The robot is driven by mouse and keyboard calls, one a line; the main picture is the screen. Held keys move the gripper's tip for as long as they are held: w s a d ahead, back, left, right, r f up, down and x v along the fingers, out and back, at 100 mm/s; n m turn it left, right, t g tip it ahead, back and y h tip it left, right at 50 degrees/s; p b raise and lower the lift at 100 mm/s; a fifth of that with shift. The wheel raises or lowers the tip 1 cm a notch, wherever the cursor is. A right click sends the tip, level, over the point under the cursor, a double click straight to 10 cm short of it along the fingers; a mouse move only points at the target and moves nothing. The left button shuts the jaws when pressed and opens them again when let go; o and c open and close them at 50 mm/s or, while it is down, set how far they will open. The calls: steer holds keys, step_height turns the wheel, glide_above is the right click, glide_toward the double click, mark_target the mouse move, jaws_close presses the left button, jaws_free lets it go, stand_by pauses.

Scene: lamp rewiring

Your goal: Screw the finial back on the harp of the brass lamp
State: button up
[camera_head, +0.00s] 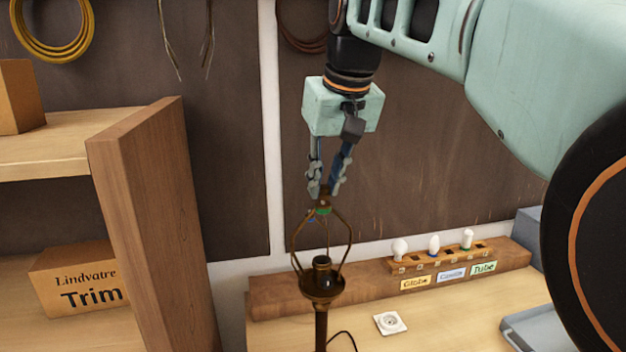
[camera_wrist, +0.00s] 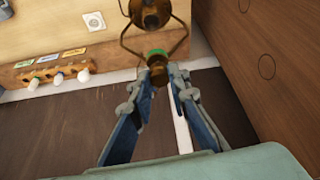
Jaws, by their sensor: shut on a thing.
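The brass lamp (camera_head: 321,290) stands upright on the bench, its dark socket bare inside the harp (camera_head: 351,240). The harp's wire loop also shows at the top of the wrist view (camera_wrist: 185,40). My gripper (camera_head: 324,194) points down directly above the harp's top and is shut on the small brown finial (camera_wrist: 158,73). A green part (camera_wrist: 155,54) shows between finial and harp top. The finial appears to meet the harp top; I cannot tell whether its thread is engaged. The fingertips (camera_wrist: 159,79) partly hide the finial.
A wooden rack (camera_head: 440,258) with several bulbs and Globe, Candle and Tube labels stands behind, to the right. A white socket plate (camera_head: 390,323) and a grey tray (camera_head: 535,330) lie on the bench. A shelf upright (camera_head: 145,210) and a Trim box (camera_head: 78,285) are left.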

steer(key=shift+f, duration=0.1)
steer(key=shift+o, duration=1.1)
jaws_close()
steer(key=m+h, duration=0.1)
steer(key=m, duration=0.1)
steer(key=m+p, duration=0.1)
steer(key=m, duration=0.1)
steer(key=shift+a+m+h, duration=0.2)
steer(key=shift+m+h, duration=0.2)
steer(key=shift+a+m+h, duration=0.1)
steer(key=shift+m+h, duration=0.4)
steer(key=shift+m, duration=1.1)
